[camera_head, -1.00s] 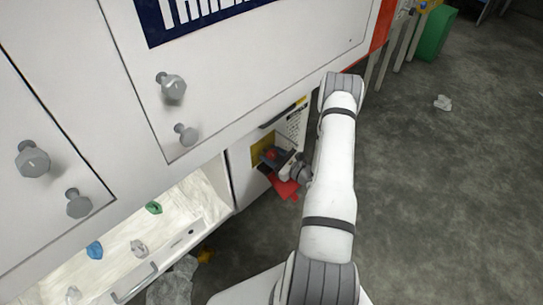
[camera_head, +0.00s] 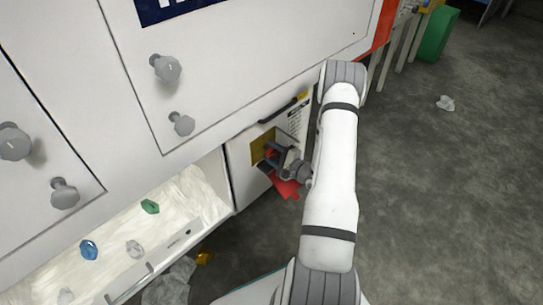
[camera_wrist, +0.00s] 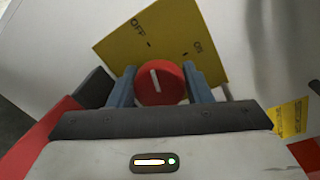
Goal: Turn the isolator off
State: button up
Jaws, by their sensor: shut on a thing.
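The isolator is a round red knob (camera_wrist: 160,84) with a white line, set on a yellow plate (camera_wrist: 165,35) marked OFF at left and ON at right. Its line points up and slightly left in the wrist view, roughly toward the small mark by OFF. My gripper (camera_wrist: 161,88) is shut on the knob, one finger on each side. In the head view my gripper (camera_head: 275,154) is at the yellow plate (camera_head: 259,145) on the white cabinet panel and hides most of the knob.
A dark handle (camera_head: 277,112) sits just above the plate. A red piece (camera_head: 287,188) hangs below my gripper. Large grey knobs (camera_head: 167,68) stick out of the panels. Grey floor at right is mostly clear.

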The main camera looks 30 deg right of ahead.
jog(key=shift+s+a+f+n+b, duration=0.15)
jog(key=shift+n+b, duration=0.35)
jog(key=shift+n, duration=0.25)
jog(key=shift+w+a+f+n+b, duration=0.1)
jog(key=shift+n+b, duration=0.4)
jog(key=shift+n, duration=0.25)
jog(key=o, duration=1)
jog(key=shift+d+r, duration=0.1)
jog(key=shift+d, duration=0.05)
jog(key=shift+c, duration=0.2)
jog(key=p+v, duration=0.2)
jog(key=v, duration=0.5)
jog(key=shift+s, duration=0.45)
